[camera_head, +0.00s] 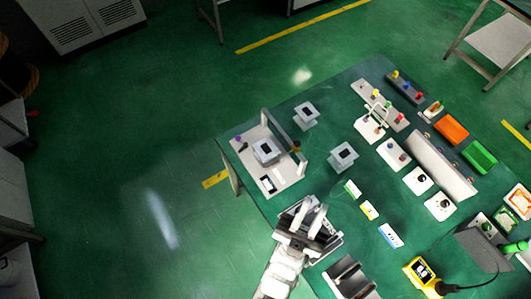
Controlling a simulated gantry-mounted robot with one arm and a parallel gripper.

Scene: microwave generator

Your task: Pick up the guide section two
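Three similar grey flanged blocks with dark square openings are in the head view, and I cannot tell for sure which one is guide section two. One block (266,151) sits on a light base plate (290,178) at the table's left end. A second block (306,116) stands on the green table near its back edge. A third block (342,156) stands on the table to the right of the plate. My gripper (318,218) is at the table's front left, below the plate and apart from all three blocks. Its fingers are small and partly overlapped, so its opening is unclear.
Small coloured boxes (369,209) lie right of my gripper. A grey open tray (350,279) is below it. Control panels, an orange bin (451,129), a green bin (480,156) and a yellow meter (424,276) fill the right side. Bare table lies around the third block.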

